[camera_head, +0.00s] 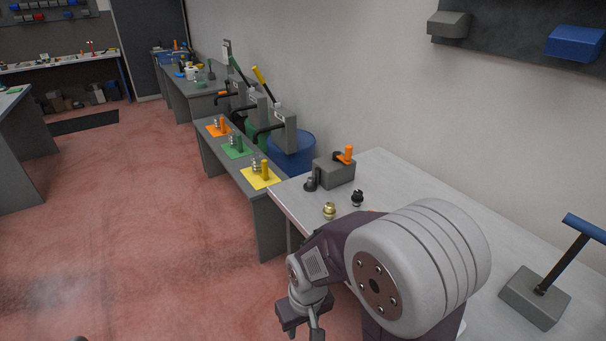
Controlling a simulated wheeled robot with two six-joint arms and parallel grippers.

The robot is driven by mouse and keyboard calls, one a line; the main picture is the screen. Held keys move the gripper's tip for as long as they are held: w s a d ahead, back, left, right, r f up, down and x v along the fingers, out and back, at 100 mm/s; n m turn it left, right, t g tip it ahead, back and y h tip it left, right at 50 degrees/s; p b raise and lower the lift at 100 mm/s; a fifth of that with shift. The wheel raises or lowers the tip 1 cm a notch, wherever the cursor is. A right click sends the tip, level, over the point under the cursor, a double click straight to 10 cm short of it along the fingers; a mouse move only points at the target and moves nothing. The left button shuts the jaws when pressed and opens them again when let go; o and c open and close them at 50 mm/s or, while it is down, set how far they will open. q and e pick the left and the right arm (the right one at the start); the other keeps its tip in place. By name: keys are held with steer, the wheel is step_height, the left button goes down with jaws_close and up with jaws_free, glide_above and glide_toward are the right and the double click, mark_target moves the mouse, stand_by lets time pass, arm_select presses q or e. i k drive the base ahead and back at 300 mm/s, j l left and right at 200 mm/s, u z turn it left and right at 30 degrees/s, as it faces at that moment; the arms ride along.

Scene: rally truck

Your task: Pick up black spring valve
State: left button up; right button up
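A small black valve-like part (357,198), which looks like the black spring valve, stands on the light grey table (410,182). A brass-coloured part (329,211) stands a little left and nearer, and a dark grey part (311,184) is further left, beside a grey block. My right gripper (301,332) hangs low at the bottom of the head view, left of the table's edge and well apart from the black part. Its fingertips are at the picture's lower edge, so its opening is unclear. My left gripper does not show clearly.
The grey block (335,172) with an orange piece stands behind the small parts. A grey-based stand with a blue handle (539,296) is at the right. A lower bench (240,172) with coloured mats and lever presses adjoins the table. The red floor is open at left.

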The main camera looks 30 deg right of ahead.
mark_target(357, 198)
steer(key=i+z, duration=0.25)
steer(key=i, duration=0.2)
steer(key=i+j+z, duration=0.2)
steer(key=i, duration=0.25)
steer(key=i+j+z, duration=0.25)
steer(key=i, duration=0.15)
